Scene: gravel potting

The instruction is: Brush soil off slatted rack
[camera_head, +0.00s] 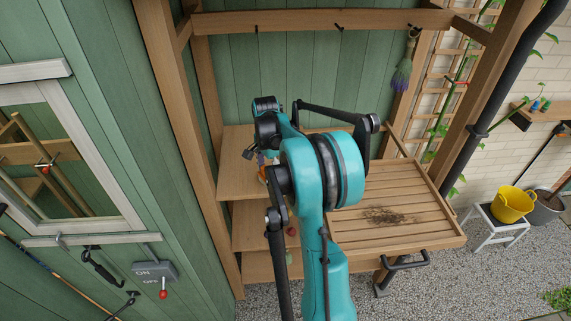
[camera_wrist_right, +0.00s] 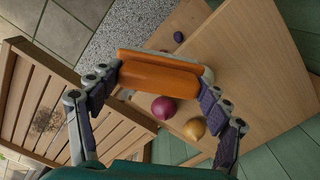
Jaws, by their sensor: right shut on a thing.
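The slatted rack (camera_head: 440,236) is a wooden slatted surface at the right of the shelving in the head view. A dark patch of soil (camera_head: 388,216) lies on its slats. Both also show at the left of the right wrist view, the rack (camera_wrist_right: 22,95) and the soil (camera_wrist_right: 45,120). My right gripper (camera_wrist_right: 160,74) is shut on an orange-brown block-shaped thing (camera_wrist_right: 160,70), seemingly a brush back; no bristles show. It is above the wooden shelves, left of the rack. In the head view my teal arm hides most of this gripper. My left gripper is not in view.
A red onion (camera_wrist_right: 163,107), a yellow onion (camera_wrist_right: 193,129) and a small purple thing (camera_wrist_right: 178,37) lie around the shelves (camera_head: 238,180). A drying bundle (camera_head: 403,75) hangs from the upper beam. A yellow bucket (camera_head: 512,204) stands on a white stool at right.

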